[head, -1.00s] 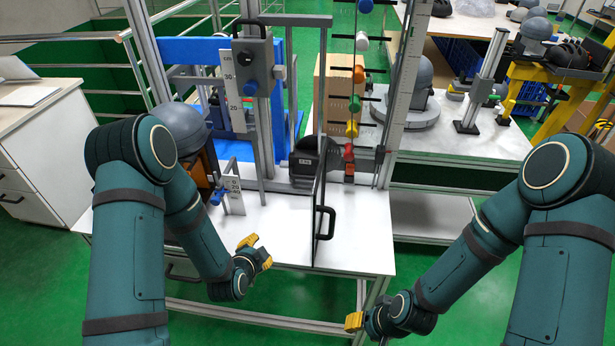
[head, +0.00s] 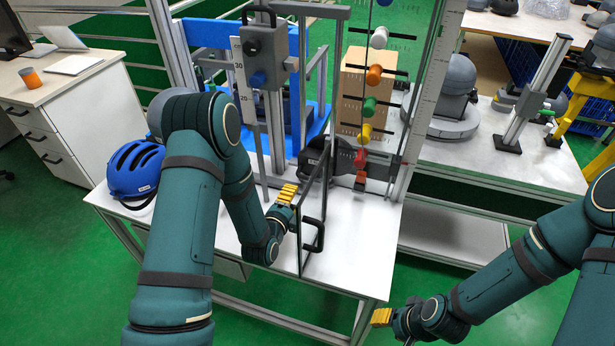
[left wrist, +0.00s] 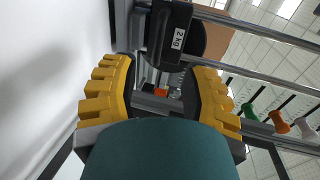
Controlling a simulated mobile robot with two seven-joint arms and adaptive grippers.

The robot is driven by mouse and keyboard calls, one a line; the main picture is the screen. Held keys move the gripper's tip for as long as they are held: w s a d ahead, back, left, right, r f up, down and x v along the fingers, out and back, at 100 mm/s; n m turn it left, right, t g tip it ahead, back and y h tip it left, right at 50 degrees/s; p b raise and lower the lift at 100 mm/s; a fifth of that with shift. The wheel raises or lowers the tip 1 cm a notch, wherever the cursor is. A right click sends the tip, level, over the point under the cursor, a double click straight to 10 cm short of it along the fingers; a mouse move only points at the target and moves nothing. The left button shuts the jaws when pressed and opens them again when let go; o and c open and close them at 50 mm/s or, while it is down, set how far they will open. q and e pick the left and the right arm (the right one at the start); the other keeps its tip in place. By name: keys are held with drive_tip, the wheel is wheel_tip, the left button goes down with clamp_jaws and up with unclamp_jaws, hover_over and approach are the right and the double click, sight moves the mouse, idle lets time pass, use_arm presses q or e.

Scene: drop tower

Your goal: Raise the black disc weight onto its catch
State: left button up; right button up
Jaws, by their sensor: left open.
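The black disc weight (head: 318,158) sits low in the drop tower at the back of the white table, partly hidden by the guard door's frame. In the left wrist view the weight (left wrist: 172,32), labelled 2 kg, is beyond the fingertips. My left gripper (head: 287,193) is open and empty, in front of the weight and left of the door frame; its yellow fingers (left wrist: 160,80) stand apart. My right gripper (head: 381,317) is low, off the table's front right; its opening cannot be told. A grey block with a blue knob (head: 262,50) is higher on the tower. I cannot identify the catch.
The guard door has a black handle (head: 314,236) close to my left gripper. Coloured pegs, including an orange one (head: 374,75), hang right of the tower. A blue helmet (head: 136,170) lies at the table's left. The table's front right (head: 350,255) is clear.

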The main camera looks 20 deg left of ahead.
sight(305, 177)
use_arm(q)
drive_tip(key=b+x, duration=0.1)
drive_tip(key=x, duration=1.1)
drive_tip(key=shift+w+b, duration=0.2)
drive_tip(key=shift+b, duration=0.15)
clamp_jaws()
